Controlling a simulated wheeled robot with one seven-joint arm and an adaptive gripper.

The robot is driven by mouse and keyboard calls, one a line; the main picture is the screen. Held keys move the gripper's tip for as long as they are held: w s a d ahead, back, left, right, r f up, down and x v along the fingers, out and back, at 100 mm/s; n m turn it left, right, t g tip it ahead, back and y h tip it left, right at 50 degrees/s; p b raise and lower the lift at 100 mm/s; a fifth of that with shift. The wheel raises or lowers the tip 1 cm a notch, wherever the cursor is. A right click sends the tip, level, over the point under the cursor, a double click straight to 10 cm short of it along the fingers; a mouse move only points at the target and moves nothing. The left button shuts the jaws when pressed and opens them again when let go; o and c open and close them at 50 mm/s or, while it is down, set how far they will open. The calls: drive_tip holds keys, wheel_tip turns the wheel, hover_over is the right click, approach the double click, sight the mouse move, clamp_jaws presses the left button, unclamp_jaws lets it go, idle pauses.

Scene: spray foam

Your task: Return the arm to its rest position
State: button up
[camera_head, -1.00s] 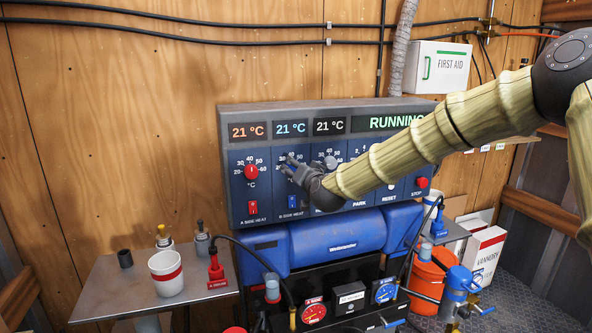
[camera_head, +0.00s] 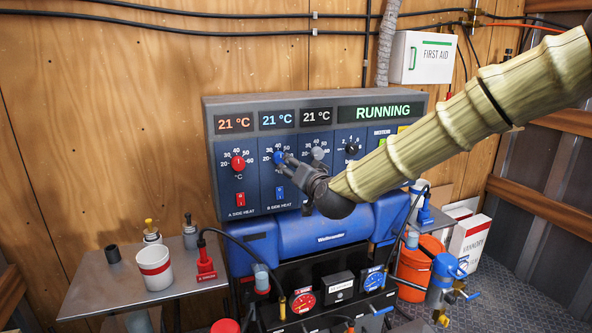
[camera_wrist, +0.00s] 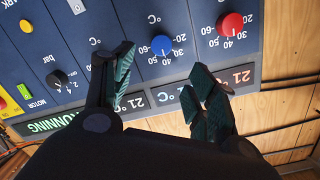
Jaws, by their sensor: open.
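My gripper (camera_head: 284,160) is in front of the control panel (camera_head: 222,193), close to the blue B-side heat knob (camera_head: 278,157). In the wrist view my gripper (camera_wrist: 160,85) is open, its two fingers spread apart. The blue knob (camera_wrist: 161,45) lies in line with the gap between the fingers, and nothing is held. Whether a finger touches the knob I cannot tell. My arm reaches in from the upper right and hides part of the panel. The red knob (camera_head: 238,163) is to the left of my gripper. The displays read 21 °C and RUNNING.
A metal side table (camera_head: 95,290) at the left holds a white cup (camera_head: 154,268) and several small items. Below the panel are gauges and hoses. An orange bucket (camera_head: 415,268) and a white box (camera_head: 468,243) stand at the right. A first aid box (camera_head: 421,58) hangs above.

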drive_tip(key=s+d+f+g+h, duration=0.15)
drive_tip(key=s+f, duration=0.45)
drive_tip(key=f, duration=0.7)
drive_tip(key=s+d+f+n+g, duration=0.1)
drive_tip(key=s+d+f+g, duration=0.15)
drive_tip(key=s+f, duration=0.75)
drive_tip(key=s+d+f+g+h, duration=0.1)
drive_tip(key=d+f+g, duration=0.15)
drive_tip(key=f, duration=1.45)
drive_tip(key=s+d+f+g+h, duration=0.1)
drive_tip(key=s+d+f+g, duration=0.2)
drive_tip(key=s, duration=1)
drive_tip(key=s+d+f+n+g, duration=0.1)
drive_tip(key=s+d+f+g, duration=0.2)
drive_tip(key=s+f, duration=0.7)
drive_tip(key=s+d+f+g+h, duration=0.1)
drive_tip(key=s+d+f+g, duration=0.2)
drive_tip(key=s, duration=1.3)
drive_tip(key=d+f, duration=0.3)
drive_tip(key=shift+f+n+h, duration=0.35)
drive_tip(key=shift+f+n, duration=0.05)
drive_tip(key=shift+d+g, duration=0.1)
drive_tip(key=shift+g, duration=0.15)
